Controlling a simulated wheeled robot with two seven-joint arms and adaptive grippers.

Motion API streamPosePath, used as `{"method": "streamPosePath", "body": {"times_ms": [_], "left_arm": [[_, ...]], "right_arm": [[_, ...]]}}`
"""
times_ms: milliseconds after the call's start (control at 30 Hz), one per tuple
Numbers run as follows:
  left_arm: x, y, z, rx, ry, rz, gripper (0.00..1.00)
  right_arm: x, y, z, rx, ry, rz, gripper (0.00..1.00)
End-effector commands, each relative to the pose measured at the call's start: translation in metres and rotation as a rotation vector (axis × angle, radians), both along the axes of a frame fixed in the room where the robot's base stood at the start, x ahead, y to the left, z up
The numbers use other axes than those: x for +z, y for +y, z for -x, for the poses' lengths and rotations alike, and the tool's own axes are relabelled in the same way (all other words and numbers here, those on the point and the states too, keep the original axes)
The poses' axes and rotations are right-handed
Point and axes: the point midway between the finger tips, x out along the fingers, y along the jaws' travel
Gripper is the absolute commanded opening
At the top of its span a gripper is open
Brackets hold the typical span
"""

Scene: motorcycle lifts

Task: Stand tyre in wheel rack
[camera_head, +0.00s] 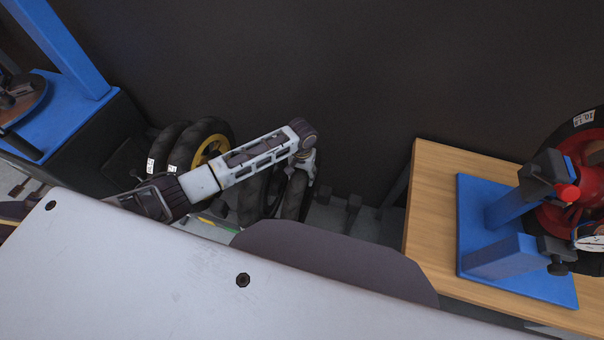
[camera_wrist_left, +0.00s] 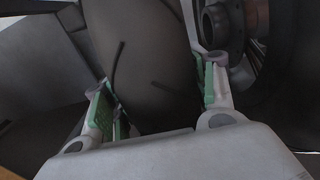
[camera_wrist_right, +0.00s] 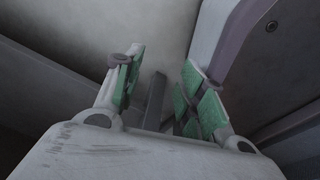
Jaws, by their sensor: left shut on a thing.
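My left gripper (camera_head: 306,163) is low by the wall and shut on a dark tyre (camera_head: 295,194). In the left wrist view the fingers (camera_wrist_left: 158,92) press on both sides of the tyre's tread (camera_wrist_left: 145,55). The tyre looks upright; its lower part is hidden in the head view. Another dark wheel (camera_head: 254,196) stands just left of it, partly behind my arm. The wheel rack is mostly hidden; grey uprights, likely part of it, show to the right (camera_head: 352,205). My right gripper (camera_wrist_right: 160,88) is open and empty, seen only in its own wrist view.
Two tyres, one with a yellow rim (camera_head: 209,148), stand further left. A blue lift (camera_head: 62,115) is at far left. A wooden bench (camera_head: 430,200) at right carries a blue stand (camera_head: 500,255) with a red wheel (camera_head: 570,180). The floor between uprights and bench looks narrow.

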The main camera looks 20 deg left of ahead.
Motion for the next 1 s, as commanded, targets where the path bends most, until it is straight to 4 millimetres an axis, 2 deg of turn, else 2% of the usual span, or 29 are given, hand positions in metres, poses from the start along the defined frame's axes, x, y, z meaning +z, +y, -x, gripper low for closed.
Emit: {"method": "streamPosePath", "body": {"times_ms": [433,1000], "left_arm": [[-0.009,-0.001,-0.002,-0.001,-0.005,0.003,0.00],[-0.023,-0.001,-0.002,0.000,-0.004,0.002,0.00]], "right_arm": [[0.002,-0.004,-0.014,0.002,-0.013,0.005,0.40],[-0.001,0.002,-0.013,-0.001,-0.011,-0.002,0.40]]}}
